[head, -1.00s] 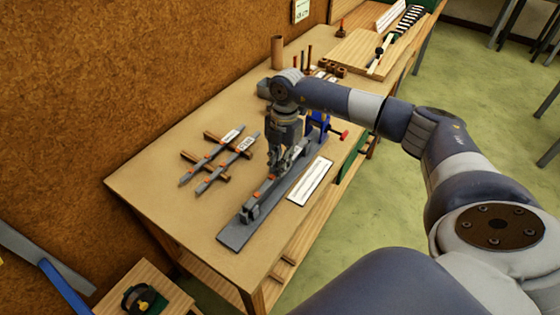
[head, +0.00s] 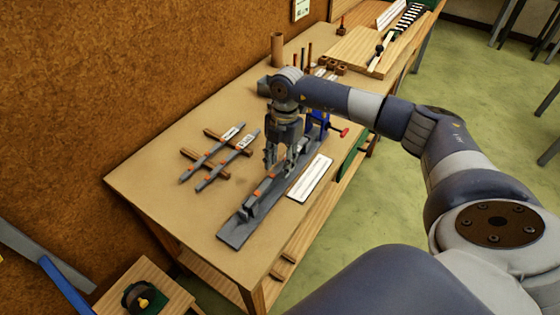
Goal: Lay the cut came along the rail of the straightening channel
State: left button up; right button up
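The straightening channel (head: 234,236) is a long dark grey bar lying diagonally near the bench's front edge. A thin grey came (head: 262,187) with orange marks lies along it, roughly parallel to its length; whether it sits fully against the rail is too small to tell. My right gripper (head: 281,164) points down over the far half of the channel. Its two fingers are spread apart, one on either side of the channel line, and partly hide the came's far end. My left gripper is not in view.
Two tagged grey strips (head: 218,154) rest on brown wooden bars to the left. A white sheet (head: 311,178) lies right of the channel. A blue clamp with a red handle (head: 338,132) stands at its far end. The bench's near left (head: 165,165) is clear.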

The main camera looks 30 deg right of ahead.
notch_tip(320, 180, up, 12)
jog(key=d, duration=0.1)
jog(key=shift+w+d, duration=0.2)
jog(key=shift+w, duration=0.1)
dwell(0.3)
